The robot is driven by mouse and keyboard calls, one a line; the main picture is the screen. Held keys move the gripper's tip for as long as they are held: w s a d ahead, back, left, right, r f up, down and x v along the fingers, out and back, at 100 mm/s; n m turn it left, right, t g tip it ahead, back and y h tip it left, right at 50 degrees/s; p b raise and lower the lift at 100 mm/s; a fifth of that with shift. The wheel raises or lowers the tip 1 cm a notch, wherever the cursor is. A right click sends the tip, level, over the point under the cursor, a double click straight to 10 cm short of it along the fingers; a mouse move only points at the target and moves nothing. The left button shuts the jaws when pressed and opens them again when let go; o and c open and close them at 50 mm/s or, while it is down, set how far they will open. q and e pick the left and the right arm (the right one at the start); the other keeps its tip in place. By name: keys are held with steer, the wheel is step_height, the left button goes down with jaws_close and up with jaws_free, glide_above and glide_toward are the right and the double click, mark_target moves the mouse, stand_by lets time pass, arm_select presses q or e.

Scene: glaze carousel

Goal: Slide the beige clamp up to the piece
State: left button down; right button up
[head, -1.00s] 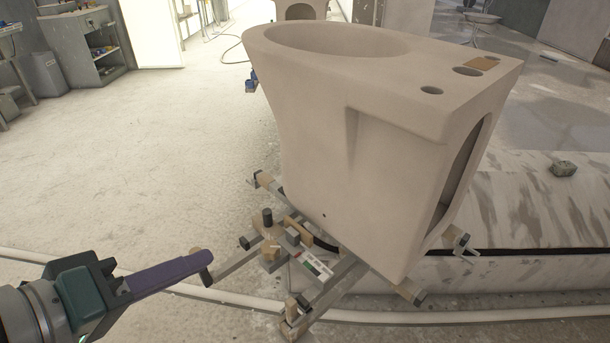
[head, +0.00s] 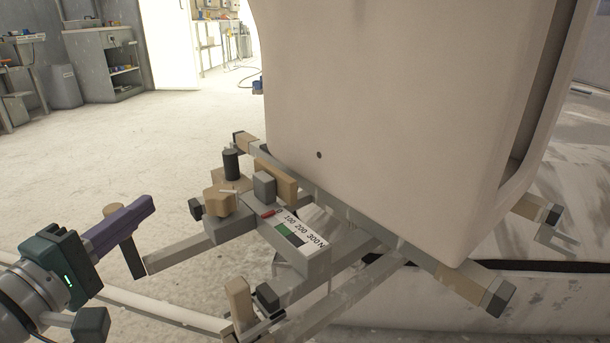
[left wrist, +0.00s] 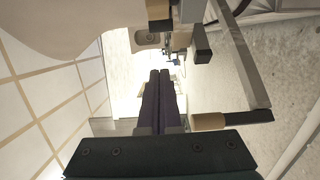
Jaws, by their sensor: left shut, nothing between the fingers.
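The piece (head: 400,110) is a large pale ceramic toilet body. It stands on a grey bar frame. Beside its lower left is a clamp carriage with a beige pad (head: 276,183), a beige knob (head: 218,201) and a force scale (head: 295,236) with a green patch. The pad faces the piece's base; I cannot tell whether they touch. My left gripper (head: 150,204) is shut and empty, left of the carriage and apart from it. Its purple fingers also show together in the left wrist view (left wrist: 160,85). My right gripper is out of view.
A grey bar (head: 185,252) reaches left from the carriage, with a beige-and-dark end piece (head: 129,252) close under my left fingers in the picture. Another beige grip (head: 240,302) stands at the front. Open floor (head: 165,150) lies to the left.

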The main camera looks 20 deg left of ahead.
arm_select(q)
steer(key=w+d+b, duration=0.2)
steer(key=w+b, duration=0.2)
steer(key=w, duration=0.8)
steer(key=shift+w+d+b, duration=0.15)
steer(key=shift+w+b, duration=0.15)
